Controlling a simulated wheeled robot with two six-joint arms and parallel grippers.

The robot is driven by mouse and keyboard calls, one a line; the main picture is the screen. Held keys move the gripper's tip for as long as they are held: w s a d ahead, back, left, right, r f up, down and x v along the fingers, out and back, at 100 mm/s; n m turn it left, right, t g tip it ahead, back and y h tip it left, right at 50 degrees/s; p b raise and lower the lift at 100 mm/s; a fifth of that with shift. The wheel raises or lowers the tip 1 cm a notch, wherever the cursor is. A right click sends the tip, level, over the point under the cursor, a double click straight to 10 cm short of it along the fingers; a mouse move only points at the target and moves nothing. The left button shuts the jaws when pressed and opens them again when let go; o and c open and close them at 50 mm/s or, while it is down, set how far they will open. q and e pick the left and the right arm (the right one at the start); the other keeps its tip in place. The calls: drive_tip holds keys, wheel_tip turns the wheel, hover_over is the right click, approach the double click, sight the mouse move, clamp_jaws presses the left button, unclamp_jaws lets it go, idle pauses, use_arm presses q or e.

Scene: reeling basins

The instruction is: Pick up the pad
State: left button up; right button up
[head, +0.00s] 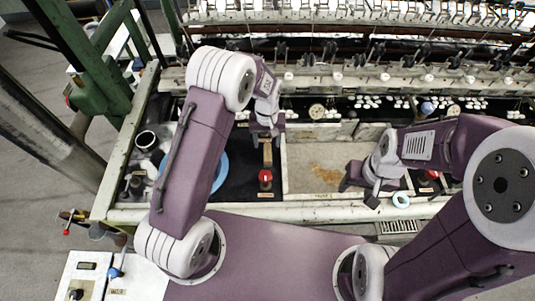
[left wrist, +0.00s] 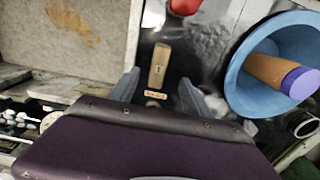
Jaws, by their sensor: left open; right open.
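A tan oblong piece (head: 267,156), perhaps the pad, lies on the black surface left of the pale basin. In the left wrist view the tan piece (left wrist: 159,64) has a small dark mark and lies between and beyond my fingers. My left gripper (head: 266,133) is open around its near line, pointing down at it; the left wrist view shows the fingers (left wrist: 158,88) apart with nothing held. I cannot tell the height gap. My right gripper (head: 359,189) is open and empty at the basin's right front edge.
A red knob (head: 265,176) stands just in front of the tan piece. A blue bowl (left wrist: 238,88) with a brown, purple-ended handle (left wrist: 275,72) is beside it. The stained pale basin (head: 310,155) is empty. A light blue ring (head: 401,199) lies near my right gripper.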

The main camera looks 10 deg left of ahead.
sight(268, 152)
use_arm(q)
wheel_tip(268, 152, down, 2)
drive_tip(key=shift+a+f, duration=0.1)
drive_tip(key=shift+a, duration=0.05)
drive_tip(key=shift+f, duration=0.1)
drive_tip(key=shift+d+f+p, duration=0.2)
drive_tip(key=shift+f+p, duration=0.05)
drive_tip(key=shift+p, duration=0.1)
wheel_tip(268, 152, down, 4)
drive_tip(key=shift+f+p, duration=0.1)
drive_tip(key=shift+p, duration=0.45)
drive_tip(key=shift+w+f, duration=0.15)
drive_tip(key=shift+f, duration=0.1)
clamp_jaws()
